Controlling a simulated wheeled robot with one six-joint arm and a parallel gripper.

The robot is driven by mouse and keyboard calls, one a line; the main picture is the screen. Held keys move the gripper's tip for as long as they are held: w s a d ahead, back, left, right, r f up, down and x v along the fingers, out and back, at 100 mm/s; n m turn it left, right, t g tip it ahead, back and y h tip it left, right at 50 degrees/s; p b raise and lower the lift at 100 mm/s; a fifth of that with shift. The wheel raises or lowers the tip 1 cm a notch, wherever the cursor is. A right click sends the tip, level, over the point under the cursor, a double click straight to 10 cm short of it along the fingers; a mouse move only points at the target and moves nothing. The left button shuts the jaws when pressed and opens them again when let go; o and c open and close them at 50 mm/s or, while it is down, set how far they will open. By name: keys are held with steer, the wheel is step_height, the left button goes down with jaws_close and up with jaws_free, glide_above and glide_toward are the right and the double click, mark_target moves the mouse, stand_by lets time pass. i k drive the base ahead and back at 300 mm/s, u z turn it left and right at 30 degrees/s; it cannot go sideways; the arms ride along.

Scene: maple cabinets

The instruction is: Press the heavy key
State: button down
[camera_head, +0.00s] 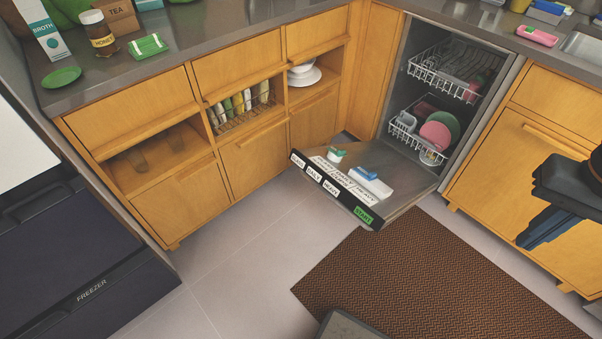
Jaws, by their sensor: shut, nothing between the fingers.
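The heavy key (331,188) is a small white label-like key on the dark top edge of the open dishwasher door (398,190). It sits between the daily key (313,174) and the green start key (363,215). Another white key (298,161) is at the left end, its word hard to read. My gripper (532,240) is at the right, dark with blue fingers, shut and empty. In the picture it is far to the right of the keys, in front of the right cabinet, apart from the door.
A white and blue box (371,183) and a small green-topped tub (336,156) sit on the lowered door. Racks with dishes (440,135) are inside the dishwasher. A brown mat (420,275) covers the floor before it. Grey floor (235,275) is clear at left.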

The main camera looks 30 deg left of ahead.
mark_target(332, 189)
steer(key=u, duration=1.4)
